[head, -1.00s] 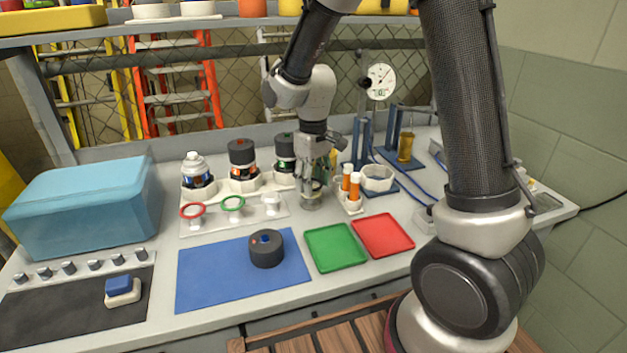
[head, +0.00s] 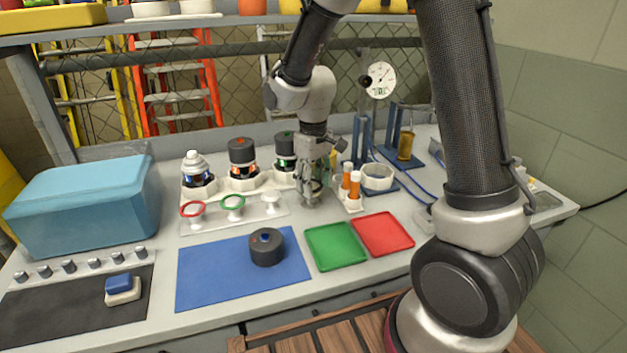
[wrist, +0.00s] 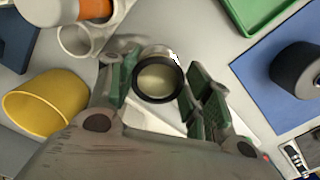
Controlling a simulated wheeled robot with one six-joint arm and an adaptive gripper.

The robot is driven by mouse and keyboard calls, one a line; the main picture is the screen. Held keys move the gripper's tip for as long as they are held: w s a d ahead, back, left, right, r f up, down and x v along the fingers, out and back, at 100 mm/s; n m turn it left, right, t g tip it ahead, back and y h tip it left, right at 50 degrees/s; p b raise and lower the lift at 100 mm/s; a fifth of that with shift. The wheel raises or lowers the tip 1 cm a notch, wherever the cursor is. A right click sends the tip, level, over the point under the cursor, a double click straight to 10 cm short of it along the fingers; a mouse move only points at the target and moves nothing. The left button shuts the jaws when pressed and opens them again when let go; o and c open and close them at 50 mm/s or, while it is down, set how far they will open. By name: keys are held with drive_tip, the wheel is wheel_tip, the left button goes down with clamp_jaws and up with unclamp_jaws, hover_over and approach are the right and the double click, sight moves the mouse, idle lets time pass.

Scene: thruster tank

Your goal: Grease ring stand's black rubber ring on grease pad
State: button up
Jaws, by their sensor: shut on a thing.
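My gripper (head: 311,188) is low over the worktop, right of the ring stand (head: 240,222). In the wrist view its green-padded fingers (wrist: 165,85) are on either side of the black rubber ring (wrist: 157,101), shut on it. The pale cream face of what looks like the grease pad (wrist: 157,78) shows through the ring. Ring and pad look lined up; whether they touch cannot be told. In the head view the fingers mostly hide both. The stand carries a red ring (head: 193,209) and a green ring (head: 232,202); its right post (head: 270,200) is bare.
A holder with orange vials (head: 354,186) stands close right of my gripper. Bottles (head: 243,160) stand behind left. Green (head: 336,246) and red (head: 383,233) trays and a blue mat (head: 210,280) with a dark round part (head: 266,249) lie in front. A yellow cup (wrist: 45,103) shows in the wrist view.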

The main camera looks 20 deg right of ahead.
drive_tip(key=shift+f, duration=0.2)
drive_tip(key=n, duration=0.4)
drive_tip(key=shift+n, duration=0.4)
drive_tip(key=m, duration=0.9)
drive_tip(key=n, duration=0.4)
drive_tip(key=shift+d+n, duration=0.1)
drive_tip(key=shift+n, duration=0.2)
drive_tip(key=n, duration=0.4)
drive_tip(key=shift+f, duration=0.1)
